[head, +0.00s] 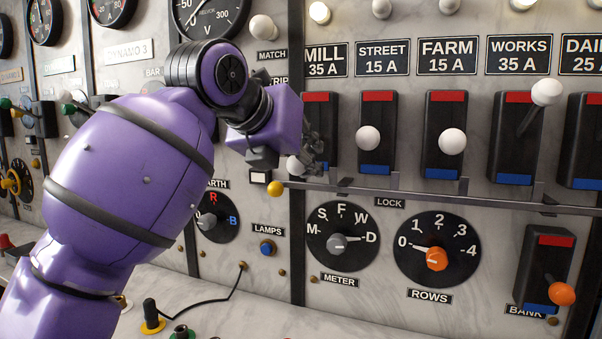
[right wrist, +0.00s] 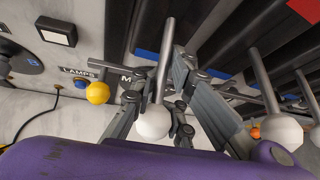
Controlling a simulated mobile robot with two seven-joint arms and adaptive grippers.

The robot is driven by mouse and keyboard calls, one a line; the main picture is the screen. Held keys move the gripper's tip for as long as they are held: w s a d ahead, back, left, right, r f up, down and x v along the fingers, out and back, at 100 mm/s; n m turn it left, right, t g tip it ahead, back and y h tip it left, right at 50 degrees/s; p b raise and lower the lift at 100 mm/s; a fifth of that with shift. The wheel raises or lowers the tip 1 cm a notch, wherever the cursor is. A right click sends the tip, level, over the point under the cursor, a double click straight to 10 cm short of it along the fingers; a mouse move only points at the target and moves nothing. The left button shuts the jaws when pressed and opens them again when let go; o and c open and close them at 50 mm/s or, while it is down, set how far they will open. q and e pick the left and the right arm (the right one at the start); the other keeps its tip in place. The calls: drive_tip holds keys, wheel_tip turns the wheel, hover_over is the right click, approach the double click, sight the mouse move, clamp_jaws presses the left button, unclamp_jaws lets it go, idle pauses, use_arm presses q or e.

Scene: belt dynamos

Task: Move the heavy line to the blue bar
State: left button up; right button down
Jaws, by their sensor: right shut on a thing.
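The MILL 35 A switch (head: 320,110) has a red bar on top and a blue bar at its foot. Its white lever knob (head: 296,165) sits lower than the STREET knob, near the blue end, partly covered by my gripper. My right gripper (head: 312,155) is shut on the MILL lever. In the right wrist view the white knob (right wrist: 152,122) and its metal stem lie between the fingers. The WORKS 35 A switch (head: 515,140) has its white knob (head: 546,92) up toward the red bar. My left gripper is not in view.
STREET (head: 368,138) and FARM (head: 452,141) knobs stand at mid height to the right. A grey lock rail (head: 420,192) with a yellow knob (head: 275,188) runs just below the switches. The METER dial (head: 342,237), ROWS dial (head: 437,249) and BANK switch (head: 548,265) are lower.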

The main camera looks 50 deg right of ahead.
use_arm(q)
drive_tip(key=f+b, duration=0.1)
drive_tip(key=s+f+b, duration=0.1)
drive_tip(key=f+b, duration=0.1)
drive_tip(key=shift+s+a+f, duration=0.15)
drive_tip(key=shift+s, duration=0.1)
use_arm(e)
drive_tip(key=shift+w+d+f+t+h, duration=0.2)
drive_tip(key=shift+f+h, duration=0.15)
drive_tip(key=shift+h, duration=0.15)
drive_tip(key=shift+w+d+f+t+h, duration=0.15)
drive_tip(key=shift+f+h, duration=0.15)
drive_tip(key=shift+h, duration=0.2)
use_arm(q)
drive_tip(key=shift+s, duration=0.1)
use_arm(e)
drive_tip(key=c, duration=1.6)
unclamp_jaws()
drive_tip(key=shift+w, duration=0.2)
drive_tip(key=shift+c, duration=0.2)
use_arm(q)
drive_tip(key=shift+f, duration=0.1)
use_arm(e)
drive_tip(key=shift+s, duration=0.1)
drive_tip(key=shift+s, duration=0.1)
drive_tip(key=v, duration=1.2)
